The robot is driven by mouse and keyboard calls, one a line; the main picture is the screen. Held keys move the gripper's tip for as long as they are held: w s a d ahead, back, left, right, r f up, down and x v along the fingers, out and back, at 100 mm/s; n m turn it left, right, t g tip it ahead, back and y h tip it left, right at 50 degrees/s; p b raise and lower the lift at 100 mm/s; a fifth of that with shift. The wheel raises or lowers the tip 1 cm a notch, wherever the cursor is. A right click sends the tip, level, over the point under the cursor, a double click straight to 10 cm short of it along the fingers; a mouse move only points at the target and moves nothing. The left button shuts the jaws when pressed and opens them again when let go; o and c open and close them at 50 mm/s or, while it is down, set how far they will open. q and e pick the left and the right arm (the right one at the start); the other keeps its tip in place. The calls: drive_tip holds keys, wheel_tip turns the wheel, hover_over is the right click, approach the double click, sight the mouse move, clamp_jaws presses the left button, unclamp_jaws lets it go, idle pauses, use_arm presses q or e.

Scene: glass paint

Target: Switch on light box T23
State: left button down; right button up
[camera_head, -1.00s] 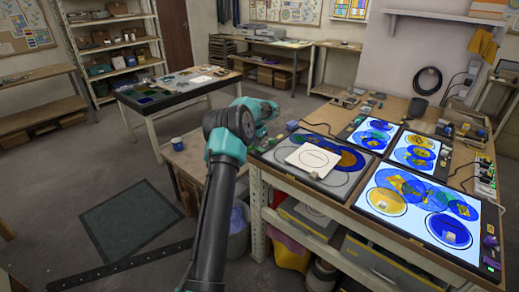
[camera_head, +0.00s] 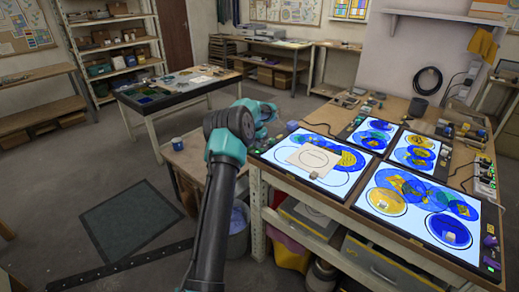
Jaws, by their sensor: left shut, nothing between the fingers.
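Four light boxes lie on the workbench, and all are lit white under blue and yellow glass. The left one (camera_head: 268,158) carries a pale square sheet with a circle (camera_head: 313,156) and blue and yellow pieces. The others are the back one (camera_head: 372,134), the middle right one (camera_head: 414,150) and the large front one (camera_head: 400,222). I cannot read which is T23. My left gripper (camera_head: 264,133) is shut and empty by the left box's back left corner, partly hidden behind my arm. Contact with a switch cannot be made out. My right gripper is out of view.
Small control blocks with green lights (camera_head: 489,240) stand beside the boxes along the workbench (camera_head: 458,172). A dark coil of cable (camera_head: 427,80) hangs on the wall. Another table (camera_head: 180,90) with glass sheets stands back left. The floor at left is open.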

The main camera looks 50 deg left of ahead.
use_arm(q)
drive_tip(key=shift+r, duration=3.5)
